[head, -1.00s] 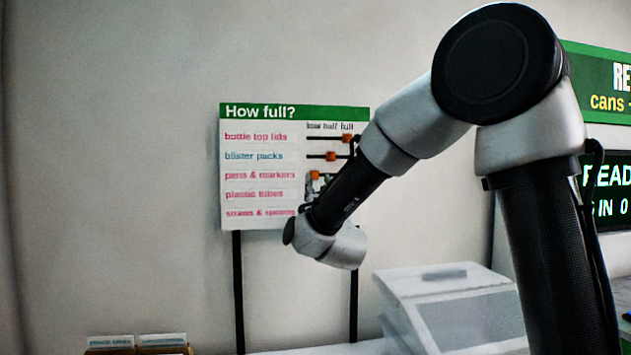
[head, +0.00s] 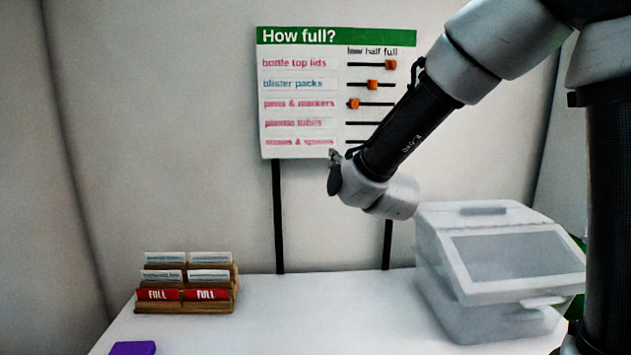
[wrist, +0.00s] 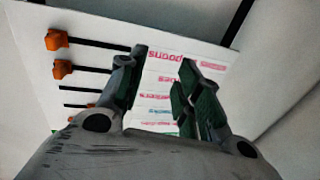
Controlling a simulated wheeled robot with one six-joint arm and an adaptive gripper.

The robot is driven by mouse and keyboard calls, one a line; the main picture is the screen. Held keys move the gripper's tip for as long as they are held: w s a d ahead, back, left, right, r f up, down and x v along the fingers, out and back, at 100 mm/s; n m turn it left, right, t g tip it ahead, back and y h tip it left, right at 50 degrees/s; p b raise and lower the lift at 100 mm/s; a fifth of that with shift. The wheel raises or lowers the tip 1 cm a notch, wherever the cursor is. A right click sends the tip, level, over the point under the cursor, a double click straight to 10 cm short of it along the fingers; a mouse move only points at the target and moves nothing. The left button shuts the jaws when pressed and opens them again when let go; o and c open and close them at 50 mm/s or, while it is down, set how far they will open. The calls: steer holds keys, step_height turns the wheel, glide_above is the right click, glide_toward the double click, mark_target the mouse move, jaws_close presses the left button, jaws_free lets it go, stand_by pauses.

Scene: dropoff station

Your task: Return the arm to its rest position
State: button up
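My arm reaches in from the upper right of the head view and bends down in front of the "How full?" board (head: 300,95). My gripper (head: 334,172) is at the arm's lower end, near the board's bottom edge, small and partly hidden in that view. In the wrist view my gripper (wrist: 160,80) has its two fingers apart with nothing between them. Behind the fingers the board (wrist: 160,45) shows at a slant, with its orange sliders at the left.
A white table (head: 300,310) lies below. On it stand a wooden card rack (head: 186,307) with white and red "FULL" cards, a purple item (head: 132,348), and a pale lidded bin (head: 490,318) at the right. Two black posts hold the board. The table's middle is clear.

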steer(key=s+a+f+n+g+y, duration=0.2)
steer(key=s+f+g, duration=0.3)
steer(key=f, duration=0.4)
steer(key=s+d+f+g+h, duration=0.1)
steer(key=s+d+f+g, duration=0.3)
steer(key=s+g, duration=0.25)
steer(key=s+d+r+m+g+h, duration=0.1)
steer(key=s+d+r+m+h, duration=0.1)
steer(key=s+d, duration=0.9)
steer(key=s+d+r+m+g+h, duration=0.1)
steer(key=s+d+r+h, duration=0.1)
steer(key=s+d, duration=0.9)
steer(key=shift+s+d+r+m+h, duration=0.25)
steer(key=shift+s+r+m+h, duration=0.05)
steer(key=shift+s+r+m, duration=0.1)
